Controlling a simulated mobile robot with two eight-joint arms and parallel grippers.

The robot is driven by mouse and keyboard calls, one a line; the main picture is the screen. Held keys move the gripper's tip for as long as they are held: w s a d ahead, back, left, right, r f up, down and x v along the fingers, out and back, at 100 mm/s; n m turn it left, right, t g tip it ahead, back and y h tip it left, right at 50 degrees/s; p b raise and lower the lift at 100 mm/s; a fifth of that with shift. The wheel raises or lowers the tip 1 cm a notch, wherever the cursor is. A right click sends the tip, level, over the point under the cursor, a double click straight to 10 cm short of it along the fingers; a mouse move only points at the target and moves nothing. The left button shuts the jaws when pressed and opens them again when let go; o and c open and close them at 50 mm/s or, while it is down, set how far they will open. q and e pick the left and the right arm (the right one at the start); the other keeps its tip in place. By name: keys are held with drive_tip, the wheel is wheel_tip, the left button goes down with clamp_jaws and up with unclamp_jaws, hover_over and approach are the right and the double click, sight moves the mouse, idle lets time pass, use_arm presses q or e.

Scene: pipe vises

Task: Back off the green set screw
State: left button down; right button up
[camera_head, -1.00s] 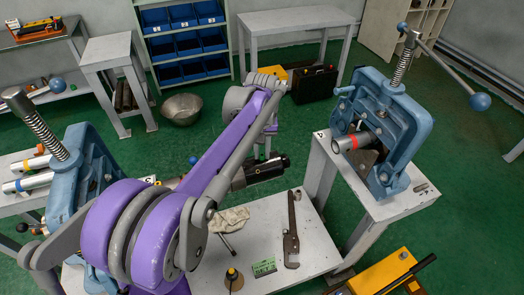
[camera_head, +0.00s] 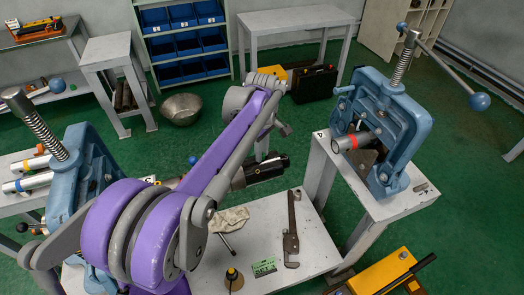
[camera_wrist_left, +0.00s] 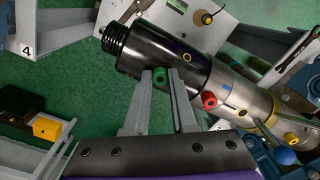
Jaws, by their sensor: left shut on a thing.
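The green set screw (camera_wrist_left: 160,75) sits in the side of a black cylindrical fitting (camera_wrist_left: 135,48) in the left wrist view. My left gripper (camera_wrist_left: 161,78) is shut on the screw, with one grey finger on each side of it. In the head view the black fitting (camera_head: 268,168) shows past my purple left arm. The arm reaches over it from the lower left, and the green screw and fingertips cannot be made out there. The fitting joins a silver pipe (camera_wrist_left: 238,97) in the left wrist view. My right gripper is not in view.
A red screw (camera_wrist_left: 209,100) stands out close to my fingers. Blue vises stand at left (camera_head: 85,165) and right (camera_head: 400,120); the right one holds a red-banded pipe (camera_head: 352,142). A wrench (camera_head: 291,230) and a rag (camera_head: 230,219) lie on the low bench.

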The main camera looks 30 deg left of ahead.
use_arm(q)
drive_tip(key=shift+f+n, duration=0.1)
drive_tip(key=shift+n, duration=0.6)
drive_tip(key=c, duration=0.7)
unclamp_jaws()
drive_tip(key=shift+c, duration=0.2)
wheel_tip(320, 180, up, 11)
drive_tip(key=shift+p, duration=0.4)
drive_tip(key=shift+s, duration=0.1)
